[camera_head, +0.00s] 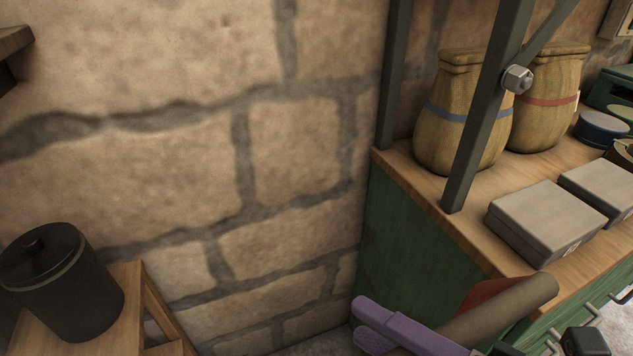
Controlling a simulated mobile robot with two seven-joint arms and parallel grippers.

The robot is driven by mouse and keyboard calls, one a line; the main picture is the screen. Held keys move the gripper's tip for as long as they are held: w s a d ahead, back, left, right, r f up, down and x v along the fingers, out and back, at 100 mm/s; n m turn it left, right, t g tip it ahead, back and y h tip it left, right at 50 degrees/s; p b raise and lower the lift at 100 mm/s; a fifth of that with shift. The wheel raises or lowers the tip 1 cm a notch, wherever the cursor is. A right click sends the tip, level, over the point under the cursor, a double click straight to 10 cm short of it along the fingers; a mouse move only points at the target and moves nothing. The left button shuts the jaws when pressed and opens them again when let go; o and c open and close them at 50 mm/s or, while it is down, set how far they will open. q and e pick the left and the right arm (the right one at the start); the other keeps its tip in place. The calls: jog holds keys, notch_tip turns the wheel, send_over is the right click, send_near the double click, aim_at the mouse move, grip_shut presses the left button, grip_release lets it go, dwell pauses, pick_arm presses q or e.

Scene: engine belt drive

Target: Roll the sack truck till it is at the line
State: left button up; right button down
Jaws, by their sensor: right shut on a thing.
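A purple bar-like part (410,331) with a rounded end shows at the bottom edge, left of the green bench's front. It looks like part of the sack truck's frame, but most of it is cut off by the frame. My right gripper (545,348) shows only as dark parts at the bottom right edge. It is shut on the sack truck as far as I can tell, but the contact itself is out of view. My left gripper is not in view. The line on the floor is not in view.
A green bench (400,235) with a wooden top stands at right, bearing sacks (462,115), grey boxes (545,222) and dark metal posts. A brown roll (505,308) is by its front. A wooden stand (130,290) with a black canister (62,280) is at left. Stone wall closes the back.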

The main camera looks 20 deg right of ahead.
jog(key=c, duration=0.6)
grip_release()
jog(key=v, duration=1)
jog(key=shift+w, duration=0.1)
